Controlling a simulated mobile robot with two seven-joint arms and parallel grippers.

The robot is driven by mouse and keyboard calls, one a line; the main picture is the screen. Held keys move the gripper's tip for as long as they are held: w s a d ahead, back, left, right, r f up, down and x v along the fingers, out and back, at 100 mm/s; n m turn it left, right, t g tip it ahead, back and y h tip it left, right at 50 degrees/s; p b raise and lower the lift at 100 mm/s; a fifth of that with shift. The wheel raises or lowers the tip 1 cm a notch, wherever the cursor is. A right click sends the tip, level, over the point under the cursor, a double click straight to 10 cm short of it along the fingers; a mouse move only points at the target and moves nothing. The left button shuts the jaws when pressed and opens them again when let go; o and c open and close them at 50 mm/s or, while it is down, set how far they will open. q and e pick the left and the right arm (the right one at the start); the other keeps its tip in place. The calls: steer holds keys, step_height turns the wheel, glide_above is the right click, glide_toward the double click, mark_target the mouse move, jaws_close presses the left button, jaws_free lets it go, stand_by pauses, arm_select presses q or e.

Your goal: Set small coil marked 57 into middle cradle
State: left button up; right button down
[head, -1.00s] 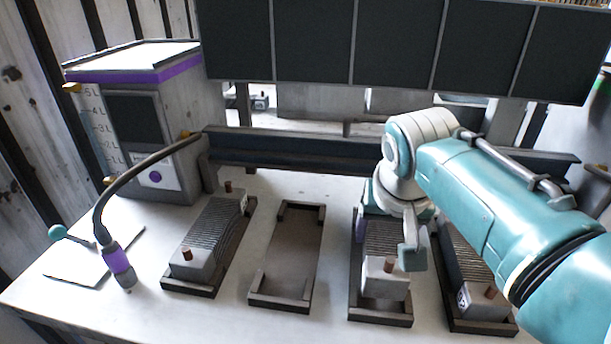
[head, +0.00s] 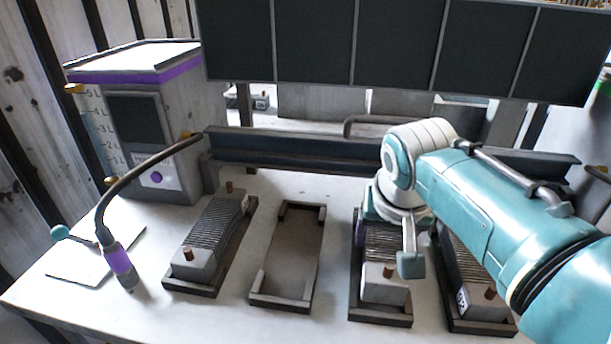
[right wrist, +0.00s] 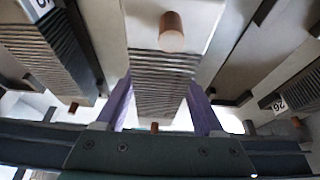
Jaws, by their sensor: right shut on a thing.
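My right gripper (head: 390,228) reaches down over the third cradle from the left (head: 380,318). Its purple fingers show in the right wrist view (right wrist: 158,106), shut on the two sides of a ribbed coil. This coil (head: 384,285) has grey end blocks and a copper-coloured post, and it sits low and level within that dark cradle's frame. Whether it rests on the cradle floor I cannot tell. Its number is not visible, so I cannot confirm 57. In the right wrist view its ribbed body (right wrist: 165,82) lies between the fingers. My left gripper is not in view.
The second cradle (head: 282,300) is empty. A purple-tipped flexible arm (head: 120,262) hangs at the left. A dark rail (head: 290,150) runs behind.

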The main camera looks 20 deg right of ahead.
steer(key=shift+f, duration=0.15)
steer(key=shift+f+b, duration=0.35)
steer(key=shift+f, duration=0.05)
steer(key=shift+f, duration=0.15)
stand_by(0.5)
steer(key=shift+f+b, duration=0.3)
steer(key=shift+f, duration=0.1)
steer(key=shift+c, duration=1)
jaws_free()
steer(key=shift+o, duration=1)
